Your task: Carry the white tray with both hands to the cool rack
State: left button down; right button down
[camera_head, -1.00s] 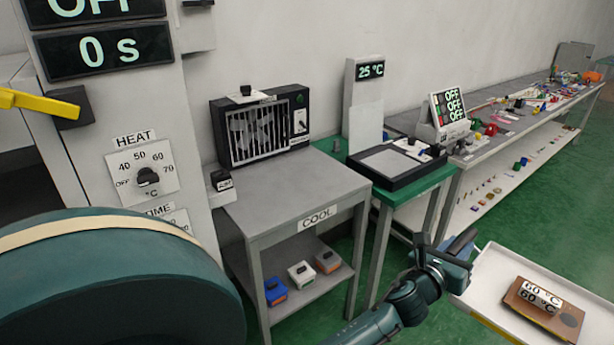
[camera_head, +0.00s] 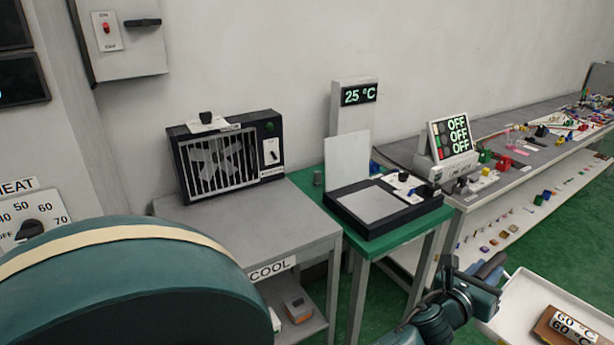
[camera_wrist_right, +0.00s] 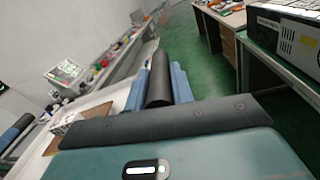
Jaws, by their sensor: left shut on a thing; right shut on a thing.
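The white tray (camera_head: 518,308) is at the lower right of the head view, partly cut off by the frame. On it lies a brown block (camera_head: 547,329) with white labels reading 60 °C. My left gripper (camera_head: 486,272) is shut on the tray's near left rim. My right gripper (camera_wrist_right: 158,85) shows in the right wrist view, shut, with the white tray (camera_wrist_right: 103,98) at its fingers; the exact contact is hard to see. The cool rack (camera_head: 305,225) is a grey table labelled COOL, left of the tray. Its bare top has room in front of a fan unit.
The fan unit (camera_head: 228,157) stands at the back of the rack. A green table (camera_head: 375,245) with a black-framed plate (camera_head: 375,208) stands right beside it. A long cluttered bench (camera_head: 520,165) runs along the wall. A heat panel (camera_head: 32,215) is at the left.

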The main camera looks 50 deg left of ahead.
aim_at(248, 226)
jog(key=i, duration=0.9)
jog(key=i+u, duration=0.1)
jog(key=u, duration=2.65)
jog(key=i, duration=0.5)
jog(key=u, duration=0.05)
